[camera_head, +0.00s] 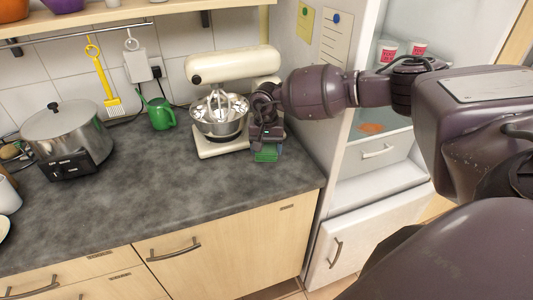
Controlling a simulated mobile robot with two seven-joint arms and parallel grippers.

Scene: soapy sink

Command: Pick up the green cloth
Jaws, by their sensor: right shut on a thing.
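My right arm comes in from the right, and its gripper (267,141) is low over the counter, just right of the stand mixer. It is shut on the green cloth (266,154), which shows as a small green patch below and between the fingers. Part of the cloth is hidden by the gripper. I cannot tell whether the cloth still touches the counter. My left gripper is not in view.
The cream stand mixer (232,65) with its metal bowl (219,127) stands close beside the gripper. A green watering can (160,114) and a steel pot (66,136) stand further left. The fridge (307,130) is at the right. The grey counter's (170,190) front is clear.

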